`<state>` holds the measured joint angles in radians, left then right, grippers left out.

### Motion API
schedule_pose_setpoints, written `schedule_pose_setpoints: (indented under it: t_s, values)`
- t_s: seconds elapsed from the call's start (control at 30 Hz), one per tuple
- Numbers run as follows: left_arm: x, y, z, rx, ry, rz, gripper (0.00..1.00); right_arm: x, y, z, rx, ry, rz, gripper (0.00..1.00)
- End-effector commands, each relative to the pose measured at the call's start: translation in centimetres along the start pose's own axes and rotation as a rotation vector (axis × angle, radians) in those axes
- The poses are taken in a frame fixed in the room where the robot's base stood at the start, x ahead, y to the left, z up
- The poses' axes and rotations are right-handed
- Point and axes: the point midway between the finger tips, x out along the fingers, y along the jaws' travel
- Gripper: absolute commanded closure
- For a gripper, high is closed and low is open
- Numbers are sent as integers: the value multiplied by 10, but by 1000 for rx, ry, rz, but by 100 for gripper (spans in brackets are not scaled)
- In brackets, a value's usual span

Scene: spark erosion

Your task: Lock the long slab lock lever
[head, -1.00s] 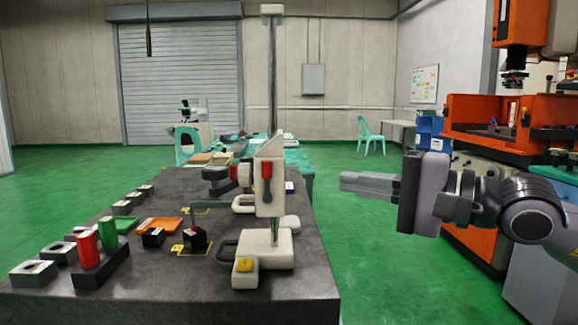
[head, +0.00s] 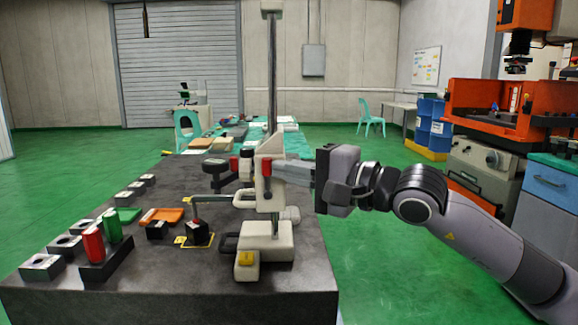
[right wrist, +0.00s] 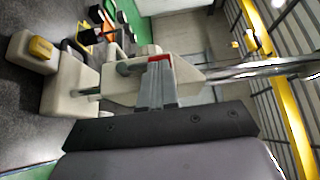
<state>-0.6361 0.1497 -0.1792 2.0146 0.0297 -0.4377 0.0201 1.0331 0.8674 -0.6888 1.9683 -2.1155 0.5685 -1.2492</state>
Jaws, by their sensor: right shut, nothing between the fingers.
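A tall cream height-gauge stand (head: 265,240) with a steel column stands upright on the dark slab. A red-tipped lever (head: 267,168) hangs on the front of its sliding carriage (head: 265,198). My right gripper (head: 282,170) is shut and empty, its fingers reaching from the right to the carriage beside this lever. In the right wrist view the shut fingers (right wrist: 158,80) point at the carriage (right wrist: 125,82), with a red part (right wrist: 159,58) at their tips. I cannot tell whether they touch it. My left gripper is out of view.
On the slab (head: 170,290) stand a red cylinder (head: 93,244), a green cylinder (head: 112,226), several grey blocks and a dark indicator stand (head: 197,230). An orange machine (head: 490,110) stands at the right. The green floor right of the slab is clear.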

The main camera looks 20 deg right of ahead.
Motion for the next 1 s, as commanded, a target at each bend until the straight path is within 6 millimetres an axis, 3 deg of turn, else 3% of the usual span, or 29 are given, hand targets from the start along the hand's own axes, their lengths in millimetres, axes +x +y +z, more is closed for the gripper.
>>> schedule_pose_setpoints:
  t_s: [1.0]
  values:
    - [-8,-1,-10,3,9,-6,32,6,-6,3,-60,0,89,100]
